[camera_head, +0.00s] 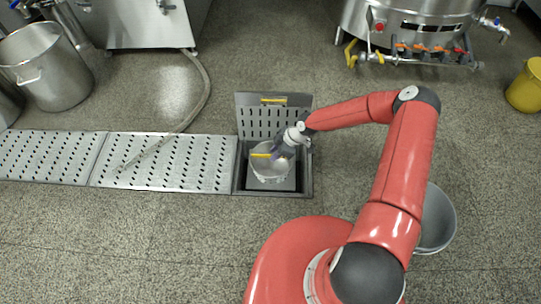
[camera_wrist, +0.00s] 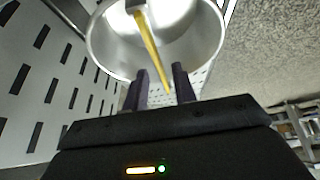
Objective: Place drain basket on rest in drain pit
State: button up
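The drain basket (camera_head: 270,171) is a round pale metal bucket with a yellow-gripped handle (camera_head: 262,155). It appears upright inside the open drain pit (camera_head: 240,180); its contact with the rest below is hidden. My gripper (camera_head: 281,152) is at the basket's upper right side. In the wrist view the basket (camera_wrist: 105,40) opens toward the camera, and its yellow handle (camera_wrist: 150,45) runs down toward the gap between my fingers (camera_wrist: 160,85). The fingers stand apart with a clear gap, and the handle is not visibly clamped.
The perforated pit lid (camera_head: 270,122) stands raised behind the pit. Perforated drain covers (camera_head: 165,162) run left, with a hose (camera_head: 205,90) over them. A large pot (camera_head: 45,65) stands upper left, a steel vessel (camera_head: 410,20) upper right. A grey bucket (camera_head: 438,220) is partly behind my arm.

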jog(key=v, duration=0.8)
jog(key=shift+r+p, duration=0.1)
jog(key=shift+p, duration=0.25)
jog(key=s+d+r+m+h, duration=0.3)
jog(key=d+r, duration=0.1)
jog(key=r, duration=0.5)
jog(key=s+d+r+m+t+h, duration=0.1)
jog(key=s+d+r+m+h, duration=0.15)
jog(key=r, duration=0.55)
jog(key=s+d+r+m+h, duration=0.2)
jog(key=d+r, duration=0.2)
jog(key=r, duration=0.5)
jog(key=s+r+m+t+y, duration=0.1)
jog(key=s+r+m+t, duration=0.3)
jog(key=s+r+m, duration=0.6)
jog(key=shift+s+a+r, duration=0.2)
jog(key=shift+s+r, duration=3.05)
jog(key=shift+s, duration=1.25)
jog(key=shift+y, duration=0.25)
